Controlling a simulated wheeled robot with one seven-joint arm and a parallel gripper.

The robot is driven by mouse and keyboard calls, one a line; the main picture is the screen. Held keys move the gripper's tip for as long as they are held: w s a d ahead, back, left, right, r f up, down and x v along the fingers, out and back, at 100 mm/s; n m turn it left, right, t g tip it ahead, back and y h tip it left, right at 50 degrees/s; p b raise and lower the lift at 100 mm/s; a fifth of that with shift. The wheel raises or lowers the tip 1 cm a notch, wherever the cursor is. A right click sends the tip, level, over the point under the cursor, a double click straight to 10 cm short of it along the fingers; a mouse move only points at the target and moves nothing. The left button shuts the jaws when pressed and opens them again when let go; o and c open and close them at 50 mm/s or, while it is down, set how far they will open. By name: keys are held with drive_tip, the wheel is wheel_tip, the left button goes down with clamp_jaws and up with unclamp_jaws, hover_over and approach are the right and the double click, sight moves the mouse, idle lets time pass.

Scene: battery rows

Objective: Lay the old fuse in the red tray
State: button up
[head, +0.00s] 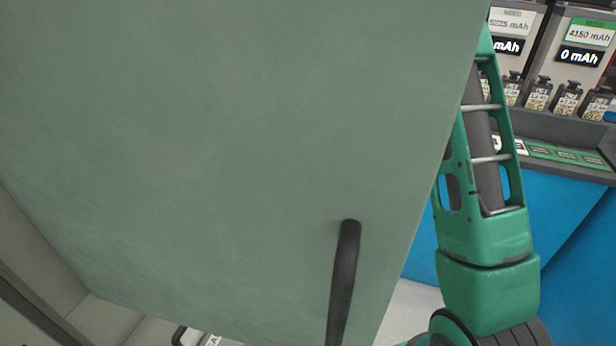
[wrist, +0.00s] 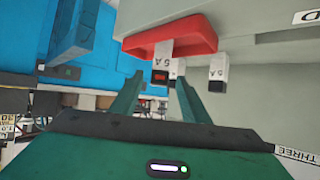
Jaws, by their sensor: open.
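The red tray (wrist: 190,36) shows at the top of the wrist view, against a grey-green surface. A small pale fuse (wrist: 162,50) with a dark end bearing a red mark overlaps the tray's edge in that view. My gripper (wrist: 157,82) is open, with one green finger on each side of the fuse's dark end; I see no clear contact. I cannot tell whether the fuse rests on the tray. The tray and fuse do not show in the head view.
A large grey-green panel (head: 230,130) with a black handle (head: 343,280) fills most of the head view. At right, behind my arm, a rack of batteries with mAh displays (head: 580,57) stands above a blue counter front (head: 575,215).

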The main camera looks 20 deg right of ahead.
drive_tip(key=s+d+r+m+g+h, duration=0.25)
drive_tip(key=s+d+r, duration=0.35)
drive_tip(key=s, duration=0.5)
drive_tip(key=s+d+r+m+g+h, duration=0.1)
drive_tip(key=s+d+r+g, duration=0.3)
drive_tip(key=s+d, duration=0.6)
drive_tip(key=s+r+m+g+y, duration=0.1)
drive_tip(key=s+r+m+g, duration=0.1)
drive_tip(key=s, duration=1)
drive_tip(key=s+r+m+g, duration=0.2)
drive_tip(key=s+r+g, duration=0.1)
drive_tip(key=s, duration=1)
drive_tip(key=shift+d+r+m+g+y, duration=0.25)
drive_tip(key=shift+r+m+g+y, duration=0.1)
drive_tip(key=shift+r, duration=0.2)
drive_tip(key=shift+o, duration=0.6)
drive_tip(key=shift+w, duration=0.1)
